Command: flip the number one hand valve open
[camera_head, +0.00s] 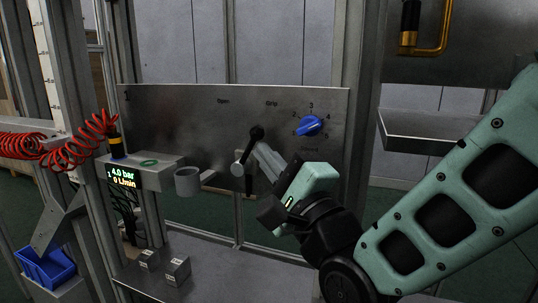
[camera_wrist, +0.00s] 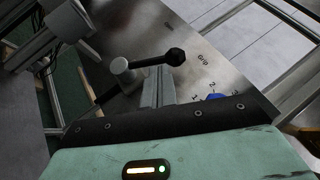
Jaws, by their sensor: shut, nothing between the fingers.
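The hand valve (camera_head: 256,134) is on a grey metal panel marked 1 at its upper left. Its dark lever with a black knob rises from a pale round hub (camera_head: 237,170) and tilts slightly right, nearer the "Grip" label than "Open". In the wrist view the valve's black knob (camera_wrist: 175,57) is seen just beyond my fingers, with the hub to its left. My gripper (camera_head: 262,153) is shut and empty, its fingertips close to the lever's right side. I cannot tell whether they touch it. The fingers also show in the wrist view (camera_wrist: 158,86).
A blue numbered dial (camera_head: 309,125) is on the panel right of the valve. A grey cup (camera_head: 187,181) and a shelf with a green ring (camera_head: 149,163) are at left. A red coiled hose (camera_head: 70,146), a blue bin (camera_head: 48,268) and small metal blocks (camera_head: 177,270) are also near.

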